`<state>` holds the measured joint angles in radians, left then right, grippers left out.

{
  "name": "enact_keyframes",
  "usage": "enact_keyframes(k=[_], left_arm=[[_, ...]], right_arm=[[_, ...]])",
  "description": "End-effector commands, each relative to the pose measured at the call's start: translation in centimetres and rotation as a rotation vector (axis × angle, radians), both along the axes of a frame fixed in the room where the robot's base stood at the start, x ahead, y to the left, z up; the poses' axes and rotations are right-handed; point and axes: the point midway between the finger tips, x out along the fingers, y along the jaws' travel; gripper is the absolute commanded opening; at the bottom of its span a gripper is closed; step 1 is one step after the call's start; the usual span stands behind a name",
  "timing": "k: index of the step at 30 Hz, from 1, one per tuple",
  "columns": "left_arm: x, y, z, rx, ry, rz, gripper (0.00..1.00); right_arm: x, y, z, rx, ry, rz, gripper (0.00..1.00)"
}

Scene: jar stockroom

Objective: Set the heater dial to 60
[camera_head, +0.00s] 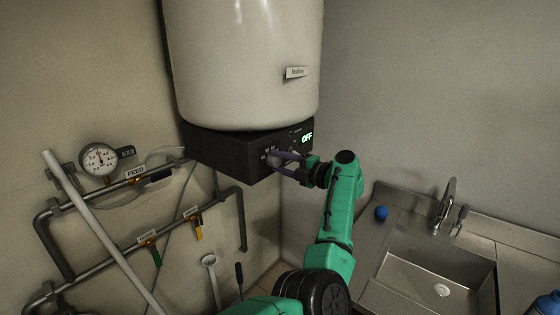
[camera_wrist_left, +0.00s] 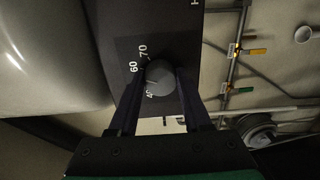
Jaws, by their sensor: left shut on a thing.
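The heater dial (camera_wrist_left: 159,76) is a dark round knob on the black control box (camera_head: 235,155) under the white heater tank (camera_head: 245,60). In the wrist view the numbers 70, 60 and a partly covered 40 show around its left side. I cannot make out clearly where the dial points. My left gripper (camera_wrist_left: 160,82) has its two dark fingers on either side of the dial, shut on it. In the head view my left gripper (camera_head: 277,161) reaches the box front from the right. A green display (camera_head: 307,137) on the box reads OFF. My right gripper is out of view.
Pipes with a pressure gauge (camera_head: 99,160), a FEED label (camera_head: 136,171) and yellow and green valve handles run along the left wall. A metal sink (camera_head: 435,280) with a tap (camera_head: 446,203) stands at the lower right, with a blue round object (camera_head: 381,213) on its edge.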

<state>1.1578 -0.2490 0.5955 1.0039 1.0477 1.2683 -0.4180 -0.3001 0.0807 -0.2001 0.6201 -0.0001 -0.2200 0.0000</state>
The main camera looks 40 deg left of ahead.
Motion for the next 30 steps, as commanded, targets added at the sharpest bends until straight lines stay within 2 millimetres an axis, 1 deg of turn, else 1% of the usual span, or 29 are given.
enact_keyframes(k=[13,14,15,16,26,30], left_arm=[[0.0,0.0,0.1,0.002,0.009,-0.001,0.00],[0.0,0.0,0.1,0.002,0.009,-0.001,0.52],[0.0,0.0,0.1,0.002,0.009,-0.001,0.68],[0.0,0.0,0.1,0.002,0.009,-0.001,0.79],[0.0,-0.1,0.0,0.001,0.010,0.000,0.79],[0.1,-1.3,-0.2,0.000,0.009,-0.003,0.79]], right_arm=[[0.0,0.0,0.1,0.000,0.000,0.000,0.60],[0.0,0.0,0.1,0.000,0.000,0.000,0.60],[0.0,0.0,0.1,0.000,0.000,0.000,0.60],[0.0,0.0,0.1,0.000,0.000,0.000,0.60],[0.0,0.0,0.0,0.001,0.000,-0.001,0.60],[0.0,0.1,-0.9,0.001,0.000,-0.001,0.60]])
